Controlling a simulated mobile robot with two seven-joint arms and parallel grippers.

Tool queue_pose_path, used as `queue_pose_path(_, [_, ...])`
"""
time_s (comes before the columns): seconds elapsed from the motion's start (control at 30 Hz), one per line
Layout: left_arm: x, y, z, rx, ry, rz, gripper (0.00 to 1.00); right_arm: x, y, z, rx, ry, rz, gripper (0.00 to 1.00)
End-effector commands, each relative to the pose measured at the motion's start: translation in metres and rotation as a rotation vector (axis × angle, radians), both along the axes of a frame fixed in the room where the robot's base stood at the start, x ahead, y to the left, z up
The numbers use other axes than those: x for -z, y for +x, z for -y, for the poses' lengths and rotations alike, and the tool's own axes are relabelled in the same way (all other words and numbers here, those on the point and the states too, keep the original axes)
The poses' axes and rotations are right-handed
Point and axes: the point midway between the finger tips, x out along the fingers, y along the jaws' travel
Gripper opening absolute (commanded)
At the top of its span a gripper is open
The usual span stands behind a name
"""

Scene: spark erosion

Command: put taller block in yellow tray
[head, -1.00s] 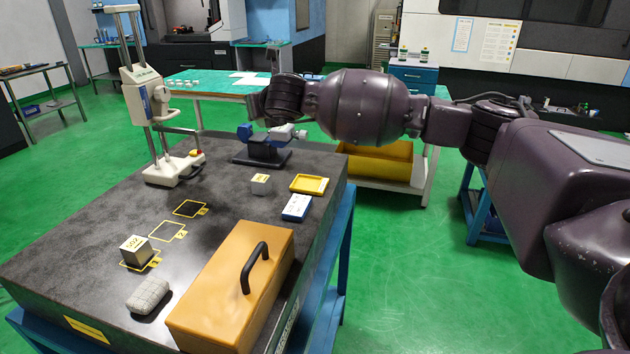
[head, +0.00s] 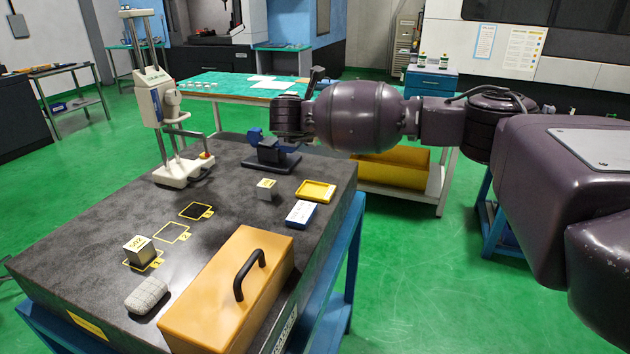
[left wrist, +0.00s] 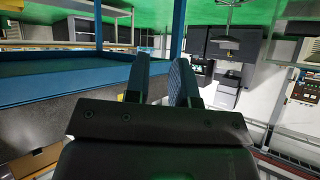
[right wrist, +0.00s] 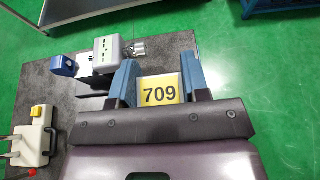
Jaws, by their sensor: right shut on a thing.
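My right gripper shows in the right wrist view (right wrist: 160,85), its blue fingers shut on a block with a yellow face marked 709 (right wrist: 160,91). In the head view my right arm reaches in from the right, and its fingers and that block are hidden. The yellow tray (head: 331,195) lies on the dark table's right side and looks empty. A small block with a yellowish top (head: 265,190) stands left of the tray. A grey block marked 502 (head: 138,249) stands at outline 1. My left gripper (left wrist: 160,80) is open and empty, outside the head view.
A blue-and-white box (head: 301,214) lies just in front of the tray. An orange case with a black handle (head: 215,310) and a grey rounded object (head: 146,296) are nearer. A white height stand (head: 178,172) and blue-grey instrument (head: 272,155) stand behind. Outlines 2 and 3 look empty.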

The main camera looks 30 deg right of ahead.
Motion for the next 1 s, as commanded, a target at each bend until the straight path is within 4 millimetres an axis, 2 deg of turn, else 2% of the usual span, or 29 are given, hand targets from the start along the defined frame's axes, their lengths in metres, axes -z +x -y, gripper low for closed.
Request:
queue_pose_path(0.1, [0.003, -0.001, 0.000, 0.001, 0.000, -0.004, 0.23, 0.028, 0.000, -0.001, -0.002, -0.001, -0.002, 0.14])
queue_pose_path(0.33, [0.006, -0.001, -0.001, 0.004, 0.003, -0.009, 0.23, 0.074, 0.000, -0.001, -0.003, -0.001, -0.002, 0.14])
queue_pose_path(0.43, [0.006, 0.000, 0.000, 0.005, 0.003, -0.008, 0.23, 0.087, 0.001, -0.001, -0.003, -0.001, 0.001, 0.14])
queue_pose_path(0.73, [0.002, 0.005, 0.001, 0.007, 0.002, 0.005, 0.23, 0.105, 0.000, -0.001, -0.003, 0.000, 0.000, 0.14])
queue_pose_path(1.0, [0.010, 0.003, 0.001, 0.008, 0.002, -0.009, 0.23, 0.147, 0.001, -0.001, -0.004, 0.000, -0.001, 0.14])
